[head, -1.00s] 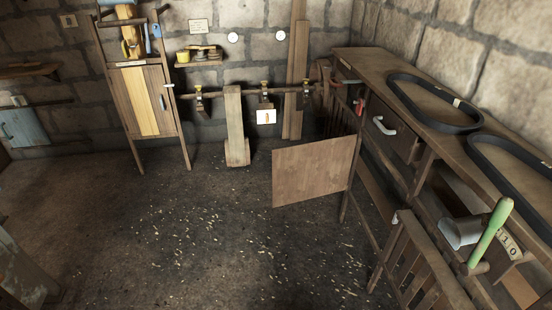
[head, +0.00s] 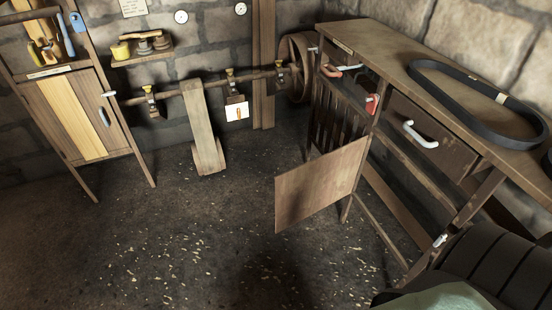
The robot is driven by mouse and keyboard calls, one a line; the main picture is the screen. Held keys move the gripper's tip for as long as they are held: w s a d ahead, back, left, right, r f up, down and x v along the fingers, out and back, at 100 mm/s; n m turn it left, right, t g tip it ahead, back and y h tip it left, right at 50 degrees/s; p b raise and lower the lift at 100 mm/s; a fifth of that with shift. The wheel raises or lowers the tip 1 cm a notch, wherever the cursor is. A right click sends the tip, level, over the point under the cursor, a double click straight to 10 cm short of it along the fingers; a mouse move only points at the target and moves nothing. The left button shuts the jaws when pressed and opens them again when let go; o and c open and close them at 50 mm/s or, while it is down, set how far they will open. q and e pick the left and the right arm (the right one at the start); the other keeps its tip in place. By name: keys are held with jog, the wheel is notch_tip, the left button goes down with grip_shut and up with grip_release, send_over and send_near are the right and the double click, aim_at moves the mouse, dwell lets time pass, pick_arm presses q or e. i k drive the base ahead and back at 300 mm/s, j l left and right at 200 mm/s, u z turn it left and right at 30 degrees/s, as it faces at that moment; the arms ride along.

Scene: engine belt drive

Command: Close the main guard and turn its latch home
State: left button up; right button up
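A flat brown wooden panel (head: 318,187), which looks like the main guard, stands swung out from the bench frame over the floor. Its right edge meets a bench leg, and the slatted side (head: 338,125) is behind it. A red handle (head: 372,103) sits on the post above the panel; I cannot tell whether it is the latch. A red and white handle (head: 343,70) is farther back near the bench top. Neither gripper is in view.
The bench (head: 415,62) runs along the right wall, with a black belt (head: 470,100) on top and a drawer with a white handle (head: 420,135). A dark ribbed shape (head: 490,265) fills the lower right.

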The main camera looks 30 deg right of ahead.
aim_at(305, 190)
jog(key=i+z, duration=0.15)
jog(key=i, duration=0.25)
jog(key=i+j+z, duration=0.15)
jog(key=i, duration=0.25)
jog(key=i+j+z, duration=0.15)
jog(key=i, duration=0.25)
jog(key=i+z, duration=0.2)
jog(key=z, duration=0.2)
jog(key=i+j+z, duration=0.15)
jog(key=z, duration=0.25)
jog(key=i+j+z, duration=0.15)
jog(key=z, duration=0.3)
jog(key=i+j+z, duration=0.15)
jog(key=z, duration=0.25)
jog(key=i+j+z, duration=0.1)
jog(key=j+z, duration=0.3)
jog(key=i+j+z, duration=0.2)
jog(key=j+z, duration=0.25)
jog(key=i+j+z, duration=0.15)
jog(key=z, duration=0.3)
jog(key=j+z, duration=0.45)
jog(key=i+j, duration=0.05)
jog(key=j, duration=0.05)
